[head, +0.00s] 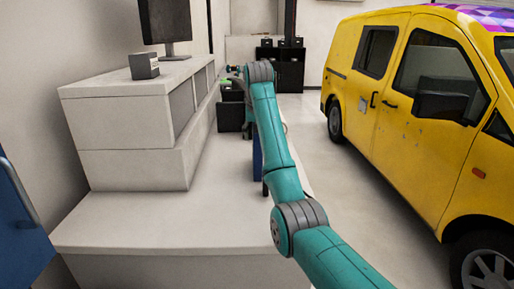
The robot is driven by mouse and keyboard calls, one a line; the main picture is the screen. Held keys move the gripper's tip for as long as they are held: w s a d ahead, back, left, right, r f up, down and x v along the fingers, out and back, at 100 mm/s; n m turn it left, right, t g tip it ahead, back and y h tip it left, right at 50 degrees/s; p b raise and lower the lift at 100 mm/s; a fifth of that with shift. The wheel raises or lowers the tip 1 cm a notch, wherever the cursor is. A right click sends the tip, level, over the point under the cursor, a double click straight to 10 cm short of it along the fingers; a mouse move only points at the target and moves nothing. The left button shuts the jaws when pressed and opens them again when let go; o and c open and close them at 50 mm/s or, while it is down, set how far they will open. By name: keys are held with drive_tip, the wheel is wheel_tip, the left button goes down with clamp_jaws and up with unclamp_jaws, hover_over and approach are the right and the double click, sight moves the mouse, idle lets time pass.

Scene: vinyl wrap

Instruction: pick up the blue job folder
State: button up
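A narrow blue upright strip (257,158) shows just left of my teal arm in the head view. It may be the edge of the blue job folder, but the arm covers most of it and I cannot tell for sure. My arm reaches away over the pale counter to a grey joint near the top middle. My gripper is hidden beyond or behind the arm links, so its fingers and any contact with the blue thing cannot be seen.
A pale counter (150,225) with a raised section lies at the left, carrying a monitor (166,18) and a small dark box (144,66). Dark bins (232,117) stand farther along. A yellow van (415,110) is at the right, with clear floor between.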

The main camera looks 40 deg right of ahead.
clamp_jaws()
